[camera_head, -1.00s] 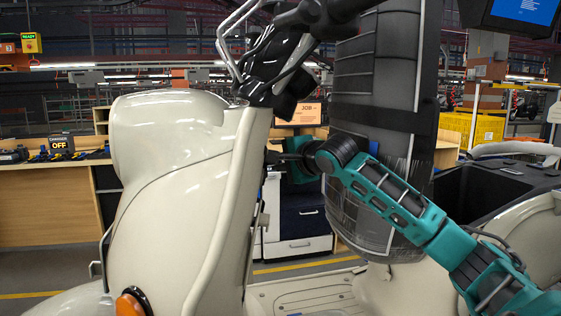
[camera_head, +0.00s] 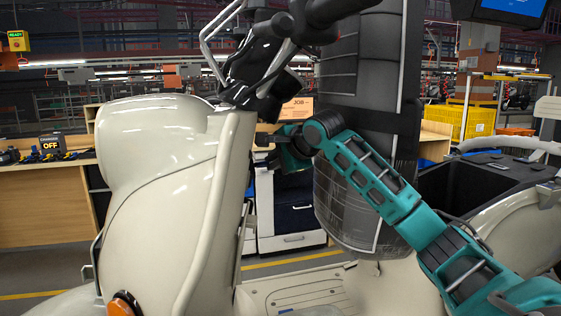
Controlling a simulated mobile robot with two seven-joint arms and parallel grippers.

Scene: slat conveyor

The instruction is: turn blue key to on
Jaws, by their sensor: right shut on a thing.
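A cream scooter (camera_head: 150,190) stands in front of me, its front shield on the left of the head view. My right arm comes in from the lower right. My right gripper (camera_head: 264,139) is at the inner side of the shield, below the dark handlebar parts (camera_head: 262,75). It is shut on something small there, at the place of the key. The blue key itself is hidden by the fingers and wrist, and I cannot tell its turn angle. My left gripper is not in view.
A dark padded column (camera_head: 358,120) stands close behind my right forearm. A wooden bench (camera_head: 45,205) with a charger sign reading OFF (camera_head: 52,144) is at the left. A drawer cabinet (camera_head: 291,215) stands behind the scooter. A yellow crate (camera_head: 470,121) is at the right.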

